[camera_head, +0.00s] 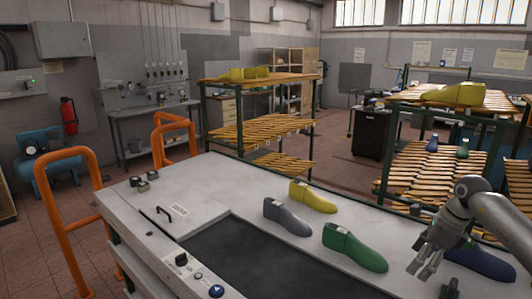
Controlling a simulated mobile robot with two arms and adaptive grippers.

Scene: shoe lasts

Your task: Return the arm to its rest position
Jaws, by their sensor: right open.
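My right gripper (424,269) is at the right of the head view, with its arm coming in from the right edge. Its fingers point down, are apart and hold nothing. It is just left of a dark blue shoe last (487,264), partly covering it; I cannot tell whether they touch. A green shoe last (354,248), a grey shoe last (287,216) and a yellow shoe last (313,196) lie apart on the light machine top (215,181). My left gripper is not in view.
A dark recessed belt (250,262) runs along the machine top. Behind stand a rack (261,131) with slatted shelves and a second rack (425,177) at right, bearing more lasts. Orange rails (66,215) stand at left. The air above the machine's middle is clear.

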